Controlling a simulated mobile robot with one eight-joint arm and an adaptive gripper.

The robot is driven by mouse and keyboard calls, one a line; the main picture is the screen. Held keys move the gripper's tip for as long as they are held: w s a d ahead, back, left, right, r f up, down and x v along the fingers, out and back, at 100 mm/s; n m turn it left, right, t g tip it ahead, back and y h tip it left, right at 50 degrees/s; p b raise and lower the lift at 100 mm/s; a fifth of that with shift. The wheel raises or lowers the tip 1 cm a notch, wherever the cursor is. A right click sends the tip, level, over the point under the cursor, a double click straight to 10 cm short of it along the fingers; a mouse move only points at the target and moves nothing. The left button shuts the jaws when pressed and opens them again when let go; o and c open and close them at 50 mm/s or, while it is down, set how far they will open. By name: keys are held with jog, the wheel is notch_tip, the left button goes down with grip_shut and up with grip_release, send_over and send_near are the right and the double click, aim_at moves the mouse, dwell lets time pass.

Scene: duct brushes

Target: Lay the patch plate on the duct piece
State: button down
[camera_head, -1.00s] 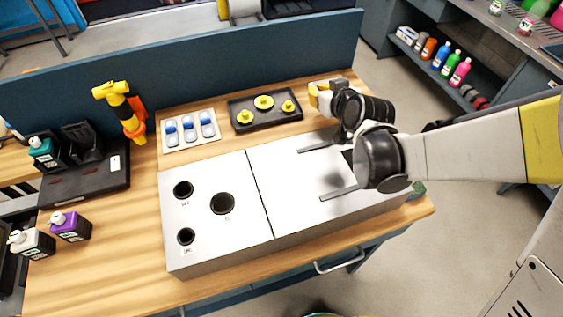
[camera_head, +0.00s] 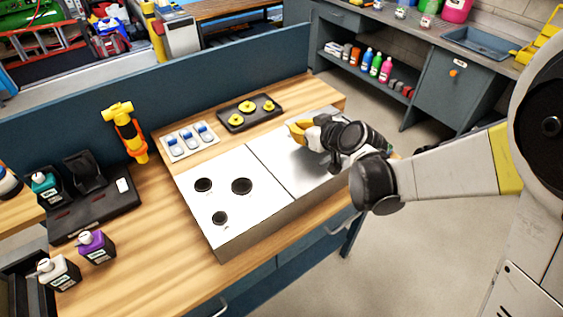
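The duct piece (camera_head: 222,212) is a long grey metal box on the wooden workbench. Its left half has three round dark holes of differing sizes, and its right half (camera_head: 275,160) has a plain top where visible. My gripper (camera_head: 298,130) is above the far part of the right half, with a yellow part showing at its end. My wrist and arm cover the right end of the duct piece. I cannot make out the patch plate; it may be hidden. The fingers are too small and covered to tell whether they are open or hold anything.
A white tray with blue-and-white pieces (camera_head: 188,140) and a black tray with yellow brushes (camera_head: 248,112) lie behind the duct piece. A yellow-orange tool (camera_head: 126,130), a black stand (camera_head: 95,205) and pump bottles (camera_head: 97,246) stand left. A blue panel (camera_head: 215,82) backs the bench.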

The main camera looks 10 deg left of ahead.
jog(key=b, duration=0.2)
send_over(278, 164)
notch_tip(278, 164, down, 4)
notch_tip(278, 164, down, 4)
jog(key=shift+f+b, duration=0.1)
jog(key=shift+b, duration=0.65)
jog(key=shift+r, duration=0.2)
jog(key=shift+f, duration=0.1)
jog(key=c, duration=1.6)
grip_release()
